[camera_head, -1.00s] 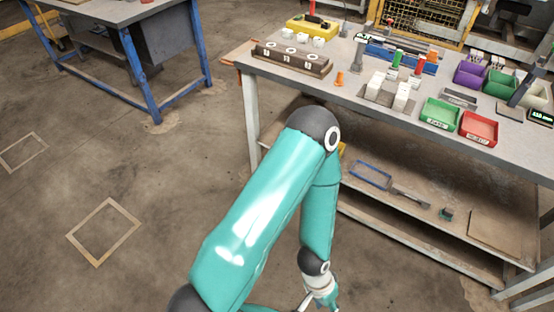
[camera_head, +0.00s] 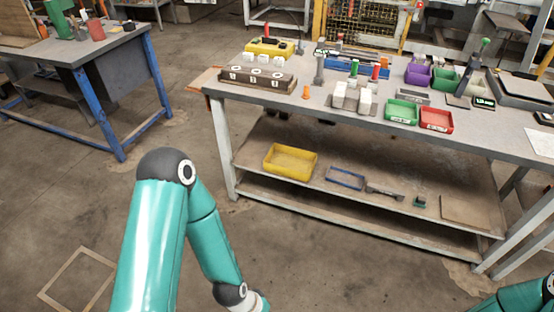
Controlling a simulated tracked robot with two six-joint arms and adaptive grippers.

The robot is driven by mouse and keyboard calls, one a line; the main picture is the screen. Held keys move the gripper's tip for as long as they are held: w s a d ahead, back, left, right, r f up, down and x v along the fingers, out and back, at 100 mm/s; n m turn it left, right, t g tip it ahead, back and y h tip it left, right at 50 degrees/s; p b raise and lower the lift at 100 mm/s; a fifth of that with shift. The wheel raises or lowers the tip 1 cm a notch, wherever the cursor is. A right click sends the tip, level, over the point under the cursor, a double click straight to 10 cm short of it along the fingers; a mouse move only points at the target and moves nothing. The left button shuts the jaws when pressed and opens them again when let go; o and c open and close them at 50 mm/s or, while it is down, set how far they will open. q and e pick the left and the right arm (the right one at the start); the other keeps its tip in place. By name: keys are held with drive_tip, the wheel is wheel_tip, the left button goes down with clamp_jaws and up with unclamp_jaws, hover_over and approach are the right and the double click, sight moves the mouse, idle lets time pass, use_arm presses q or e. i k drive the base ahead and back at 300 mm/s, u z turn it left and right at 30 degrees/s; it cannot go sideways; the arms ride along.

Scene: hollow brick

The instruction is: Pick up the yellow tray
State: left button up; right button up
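The yellow tray (camera_head: 290,161) is a shallow open box, and it looks empty. It sits on the left part of the shelf under the workbench. My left arm comes in from the lower left and bends down; its gripper is below the bottom edge of the view, short of the shelf and well apart from the tray. Only a small part of my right arm shows in the lower right corner, and its gripper is out of view.
The workbench top (camera_head: 330,105) above the shelf holds several bins, blocks and tools. A blue frame (camera_head: 345,178) and a grey tool (camera_head: 385,192) lie right of the tray. A blue-legged table (camera_head: 95,50) stands at the left.

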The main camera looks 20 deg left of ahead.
sight(287, 161)
drive_tip(key=u, duration=0.5)
drive_tip(key=i, duration=1.65)
drive_tip(key=u, duration=0.1)
